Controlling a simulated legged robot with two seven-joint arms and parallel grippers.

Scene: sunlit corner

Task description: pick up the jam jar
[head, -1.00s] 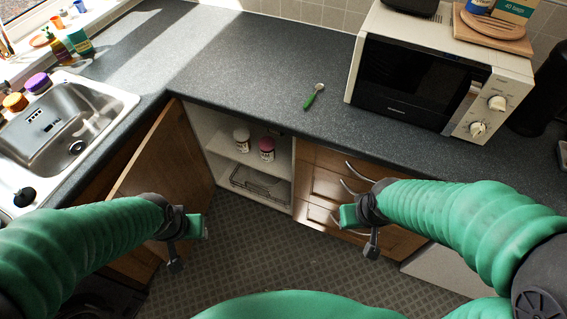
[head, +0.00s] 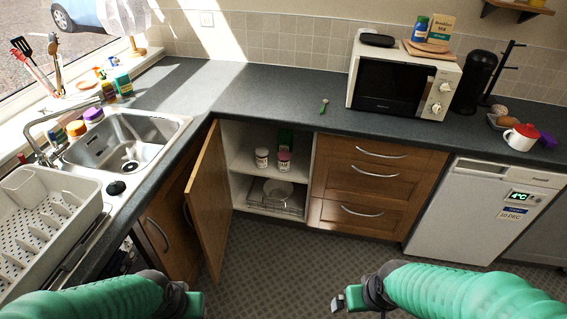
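Two small jars stand side by side on the upper shelf of the open corner cupboard in the head view. One has a pink lid and a pale label (head: 284,161); the other has a pale lid and a pale label (head: 262,158). The labels are too small to read, so I cannot tell which is the jam jar. My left gripper (head: 192,304) and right gripper (head: 342,302) are low in the picture, in front of the cupboard and well short of the jars. Neither visibly holds anything. Their finger gaps are not clear.
The cupboard door (head: 208,200) stands open on the left. Drawers (head: 372,185) flank the right side. The worktop (head: 265,95) lies above. The floor ahead is clear.

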